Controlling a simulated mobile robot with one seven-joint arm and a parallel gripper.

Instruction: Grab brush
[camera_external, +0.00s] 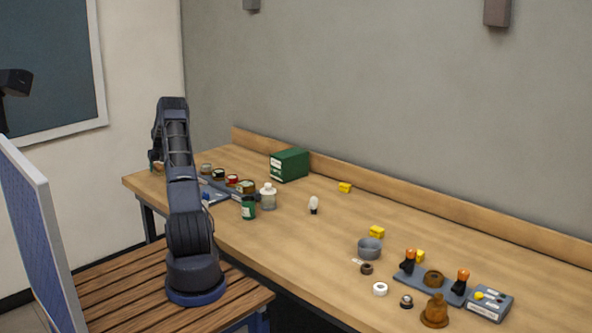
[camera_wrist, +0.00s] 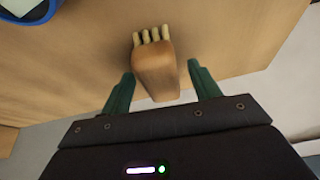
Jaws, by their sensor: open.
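The brush (camera_wrist: 157,72) shows in the wrist view as a rounded wooden block with several pale bristle tufts at its far end. My gripper (camera_wrist: 160,72) is open, with one green finger on each side of the brush's near part. A gap shows between the brush and each finger, and the bristles point away from my palm. Whether the brush touches the table is hard to tell. In the external view my arm hides most of the gripper, and I cannot make out the brush clearly there.
The table's middle is mostly clear.

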